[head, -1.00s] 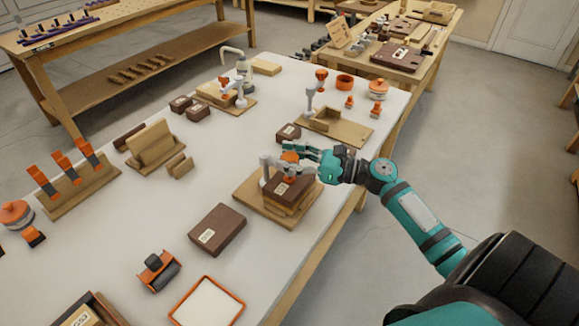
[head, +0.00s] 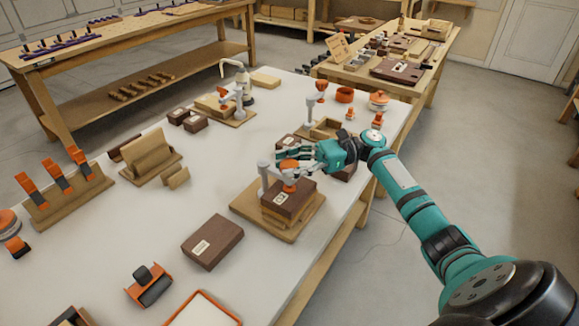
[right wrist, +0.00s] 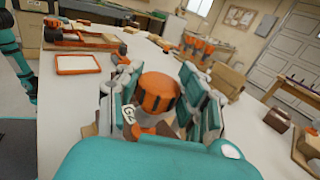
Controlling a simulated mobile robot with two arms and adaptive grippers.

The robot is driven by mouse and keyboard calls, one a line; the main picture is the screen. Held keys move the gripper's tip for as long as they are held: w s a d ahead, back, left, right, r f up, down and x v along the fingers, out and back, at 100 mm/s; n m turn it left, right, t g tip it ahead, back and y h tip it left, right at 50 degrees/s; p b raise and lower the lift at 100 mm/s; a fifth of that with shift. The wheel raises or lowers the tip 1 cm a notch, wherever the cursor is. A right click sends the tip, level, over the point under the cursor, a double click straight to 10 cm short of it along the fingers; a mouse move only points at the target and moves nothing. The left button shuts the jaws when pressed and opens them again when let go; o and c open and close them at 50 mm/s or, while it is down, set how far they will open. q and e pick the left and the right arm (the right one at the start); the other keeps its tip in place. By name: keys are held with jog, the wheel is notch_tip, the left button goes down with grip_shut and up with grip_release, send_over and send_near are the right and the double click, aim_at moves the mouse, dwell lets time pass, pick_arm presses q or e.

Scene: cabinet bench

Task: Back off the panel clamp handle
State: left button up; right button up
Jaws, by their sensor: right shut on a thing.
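The panel clamp is a light grey post and arm (head: 264,177) with an orange handle (head: 289,165) on top. It stands on a wooden base board (head: 245,208) over dark brown panel pieces (head: 289,202). My right gripper (head: 297,158) reaches in from the right at handle height. In the right wrist view the orange handle (right wrist: 158,92) sits between the fingers, which are shut on it. The fingers partly hide the handle in the head view. My left gripper is not in view.
A brown labelled block (head: 212,242) lies in front of the clamp. A rack with orange-topped tools (head: 70,195) is at left.

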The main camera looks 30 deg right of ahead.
dwell(0.4)
jog(key=o, duration=1.2)
jog(key=v, duration=1.2)
jog(key=shift+f, duration=0.1)
